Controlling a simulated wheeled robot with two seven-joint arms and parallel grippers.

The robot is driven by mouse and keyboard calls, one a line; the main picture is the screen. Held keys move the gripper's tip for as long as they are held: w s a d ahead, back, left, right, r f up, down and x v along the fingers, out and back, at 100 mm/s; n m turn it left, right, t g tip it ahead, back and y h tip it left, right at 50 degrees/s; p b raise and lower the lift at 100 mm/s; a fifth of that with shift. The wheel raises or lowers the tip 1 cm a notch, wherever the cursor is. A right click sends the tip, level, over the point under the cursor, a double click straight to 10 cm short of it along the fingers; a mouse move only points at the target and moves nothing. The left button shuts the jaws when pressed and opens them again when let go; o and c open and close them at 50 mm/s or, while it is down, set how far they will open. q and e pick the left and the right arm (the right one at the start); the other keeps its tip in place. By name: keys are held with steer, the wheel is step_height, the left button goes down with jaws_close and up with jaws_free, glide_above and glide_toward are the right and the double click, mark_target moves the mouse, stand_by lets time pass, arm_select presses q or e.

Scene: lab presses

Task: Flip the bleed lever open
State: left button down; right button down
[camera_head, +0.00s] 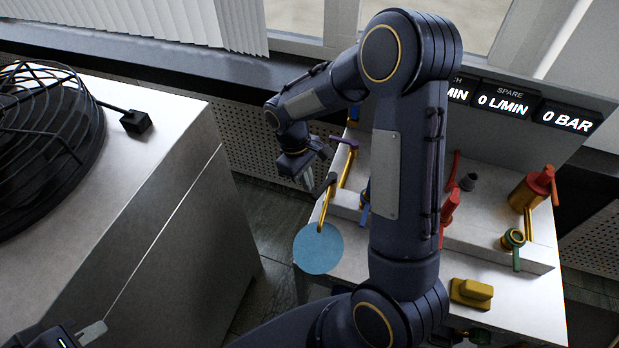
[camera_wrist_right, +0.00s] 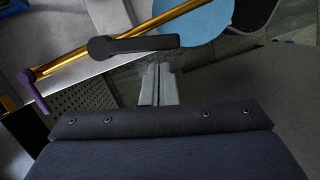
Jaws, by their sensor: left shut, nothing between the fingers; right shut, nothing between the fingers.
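A black lever (camera_wrist_right: 135,45) lies along a slanted brass pipe (camera_wrist_right: 75,62) in the right wrist view, with a purple lever (camera_wrist_right: 30,90) at the pipe's left end. In the head view the black lever (camera_head: 332,181) and purple lever (camera_head: 345,141) are on the bench's left side. No label shows which is the bleed lever. My right gripper (camera_head: 308,184) is shut and empty, just left of the black lever; its fingertips (camera_wrist_right: 158,70) appear just below that lever in the wrist view. Contact cannot be told. My left gripper (camera_head: 93,332) is shut and empty at the lower left.
A blue disc (camera_head: 318,248) is at the pipe's lower end. Red valves (camera_head: 450,208), a green-handled valve (camera_head: 513,240) and a yellow block (camera_head: 471,292) are on the right. Displays (camera_head: 569,119) read zero. A cabinet with a fan (camera_head: 40,135) is left, with a floor gap between. My right arm hides the bench's middle.

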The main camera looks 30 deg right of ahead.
steer(key=shift+s+d, duration=0.15)
steer(key=shift+s, duration=0.2)
steer(key=s+n, duration=0.1)
steer(key=s+n+b, duration=0.1)
steer(key=n, duration=0.1)
steer(key=shift+d+t+h, duration=0.15)
steer(key=shift+t+h, duration=0.15)
